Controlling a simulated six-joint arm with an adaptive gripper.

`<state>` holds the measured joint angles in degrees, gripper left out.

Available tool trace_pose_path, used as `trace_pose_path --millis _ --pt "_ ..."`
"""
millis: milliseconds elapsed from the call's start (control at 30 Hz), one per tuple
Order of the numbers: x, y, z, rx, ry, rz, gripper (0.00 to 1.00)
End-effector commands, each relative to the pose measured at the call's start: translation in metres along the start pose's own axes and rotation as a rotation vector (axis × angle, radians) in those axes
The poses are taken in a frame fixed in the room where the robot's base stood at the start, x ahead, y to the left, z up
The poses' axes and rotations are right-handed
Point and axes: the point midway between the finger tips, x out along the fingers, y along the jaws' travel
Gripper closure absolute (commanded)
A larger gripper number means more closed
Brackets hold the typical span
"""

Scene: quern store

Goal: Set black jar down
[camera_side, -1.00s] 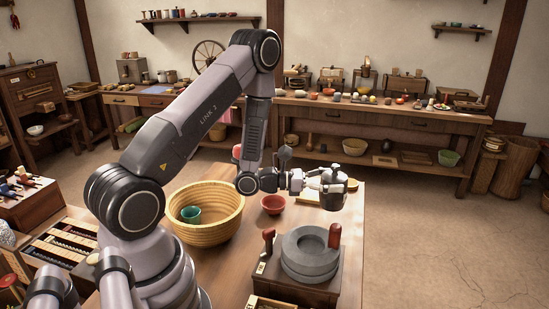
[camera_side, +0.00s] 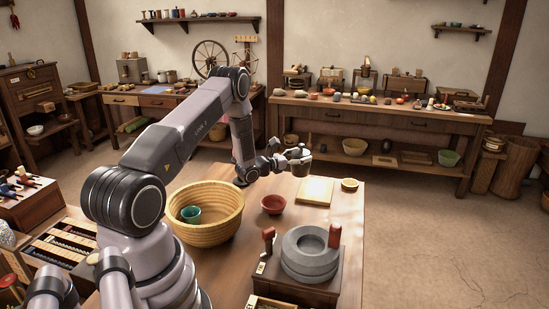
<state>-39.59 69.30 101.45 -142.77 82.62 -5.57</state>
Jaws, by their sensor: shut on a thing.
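The black jar (camera_side: 301,170) is small and dark in the side view, near the far edge of the wooden table. My gripper (camera_side: 299,156) is shut on it near its top and partly hides it. The jar looks upright and seems to be held around the height of the tabletop or above it. I cannot tell whether its base touches anything. A pale square board (camera_side: 316,191) lies on the table (camera_side: 345,215) just in front of and right of the jar.
A red bowl (camera_side: 273,204) and a large yellow basket (camera_side: 222,227) with a green cup (camera_side: 191,214) stand on the table. A stone quern (camera_side: 309,256) with red handles stands at the front. A round wooden lid (camera_side: 349,185) lies at the far right.

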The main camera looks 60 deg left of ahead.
Motion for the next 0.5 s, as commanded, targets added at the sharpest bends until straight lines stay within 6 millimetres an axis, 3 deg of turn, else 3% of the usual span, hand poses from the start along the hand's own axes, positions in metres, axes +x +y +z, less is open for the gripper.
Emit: trace_pose_path --millis 33,100,200,333,500 --pt "0.001 0.024 -0.003 0.002 -0.005 0.043 0.75" --pt "0.002 0.051 -0.006 0.003 -0.006 0.095 0.75" --pt "0.001 0.083 -0.01 0.003 -0.005 0.154 0.75" --pt "-0.001 0.106 -0.013 0.001 -0.003 0.2 0.75" --pt "-0.002 0.116 -0.018 0.001 -0.003 0.218 0.75"
